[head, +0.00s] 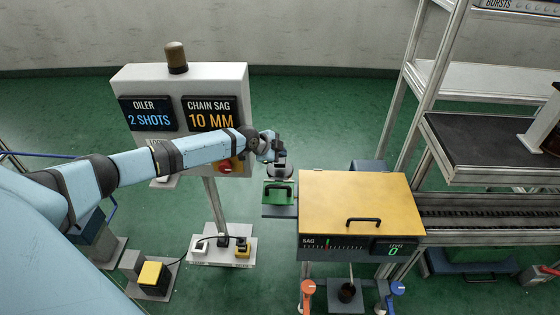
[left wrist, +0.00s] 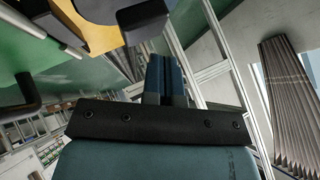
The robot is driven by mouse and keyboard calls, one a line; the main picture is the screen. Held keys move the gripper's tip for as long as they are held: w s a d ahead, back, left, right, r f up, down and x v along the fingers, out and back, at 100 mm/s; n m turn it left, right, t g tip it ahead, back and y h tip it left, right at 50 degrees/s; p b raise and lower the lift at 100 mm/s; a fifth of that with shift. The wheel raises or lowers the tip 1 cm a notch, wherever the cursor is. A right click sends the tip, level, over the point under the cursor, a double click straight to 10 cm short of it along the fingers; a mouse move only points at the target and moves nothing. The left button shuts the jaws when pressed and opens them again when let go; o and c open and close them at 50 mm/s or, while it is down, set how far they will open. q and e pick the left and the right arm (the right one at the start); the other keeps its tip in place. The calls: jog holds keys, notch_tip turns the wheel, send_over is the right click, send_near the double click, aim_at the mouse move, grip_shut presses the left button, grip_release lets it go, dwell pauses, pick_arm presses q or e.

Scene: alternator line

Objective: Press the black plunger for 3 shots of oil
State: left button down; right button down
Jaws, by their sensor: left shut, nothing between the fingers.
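My left gripper (head: 280,160) reaches in from the left and is shut and empty, above the green oiler box (head: 272,198). A dark, disc-like part under the fingers in the head view is mostly hidden and may be the black plunger. In the left wrist view the shut fingertips (left wrist: 165,68) are close to a black blocky part (left wrist: 143,19); I cannot tell whether they touch it. The display board (head: 230,80) reads "OILER 2 SHOTS" and "CHAIN SAG 10 MM". My right gripper is not in view.
A yellow-lidded machine (head: 340,195) with a black handle and a "SAG" scale stands right of the oiler box. A metal rack (head: 490,80) and a conveyor (head: 475,208) are at the right. Pedals (head: 152,274) sit on the green floor. A red knob is partly behind my arm.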

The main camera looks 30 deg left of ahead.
pick_arm(q)
jog(key=shift+f, duration=0.1)
dwell(0.5)
jog(key=shift+f+b, duration=0.3)
jog(key=shift+b, duration=0.1)
jog(key=shift+f+b, duration=0.4)
jog(key=shift+f, duration=0.1)
dwell(0.4)
jog(key=shift+f+b, duration=0.3)
jog(key=shift+f, duration=0.1)
jog(key=shift+r, duration=0.1)
dwell(0.5)
jog(key=shift+r+p, duration=0.85)
jog(key=shift+r, duration=0.25)
